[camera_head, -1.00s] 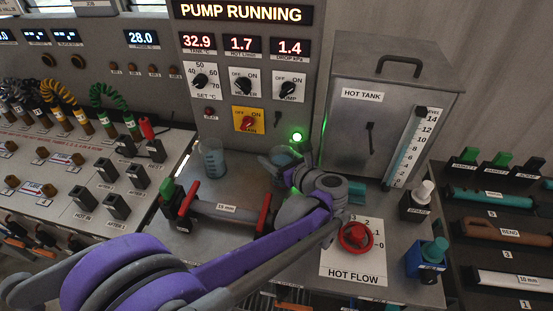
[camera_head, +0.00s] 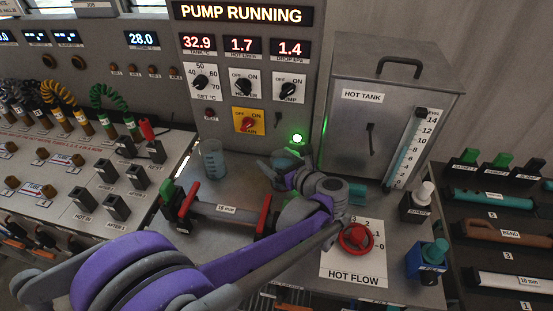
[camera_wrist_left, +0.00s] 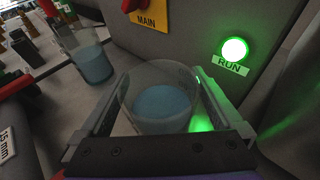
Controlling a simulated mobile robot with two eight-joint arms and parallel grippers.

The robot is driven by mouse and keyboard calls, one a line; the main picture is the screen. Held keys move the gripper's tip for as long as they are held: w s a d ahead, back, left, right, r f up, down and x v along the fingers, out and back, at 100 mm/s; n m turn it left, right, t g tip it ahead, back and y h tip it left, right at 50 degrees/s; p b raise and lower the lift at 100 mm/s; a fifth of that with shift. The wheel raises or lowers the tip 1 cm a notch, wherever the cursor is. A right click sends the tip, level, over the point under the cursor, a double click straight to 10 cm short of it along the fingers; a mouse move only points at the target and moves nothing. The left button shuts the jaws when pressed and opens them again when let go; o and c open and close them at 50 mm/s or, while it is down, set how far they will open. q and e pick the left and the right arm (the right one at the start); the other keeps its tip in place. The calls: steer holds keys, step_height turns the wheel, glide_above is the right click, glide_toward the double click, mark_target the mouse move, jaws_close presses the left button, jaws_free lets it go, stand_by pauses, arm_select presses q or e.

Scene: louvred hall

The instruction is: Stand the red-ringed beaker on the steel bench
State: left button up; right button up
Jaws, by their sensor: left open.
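Two clear beakers with blue liquid stand on the grey metal bench top (camera_head: 240,180) below the pump panel. One beaker (camera_head: 212,160) stands upright to the left and also shows in the left wrist view (camera_wrist_left: 86,60). The other beaker (camera_wrist_left: 160,100) is between the fingers of my left gripper (camera_wrist_left: 155,112), in front of the green RUN lamp. The fingers are open, one on each side of it. In the head view my left gripper (camera_head: 287,162) mostly hides this beaker. I cannot make out a red ring on either. My right gripper is out of view.
A pipe with red-handled valves (camera_head: 225,212) lies across the bench in front of the beakers. The hot tank (camera_head: 350,115) stands at the right, close to my gripper. A red HOT FLOW valve wheel (camera_head: 356,237) is nearer, with a blue-bodied fitting (camera_head: 427,260) right of it.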

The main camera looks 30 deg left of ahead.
arm_select(q)
steer(key=v, duration=1.1)
steer(key=shift+s+d, duration=0.2)
steer(key=shift+d, duration=0.1)
steer(key=shift+r, duration=0.1)
stand_by(1.2)
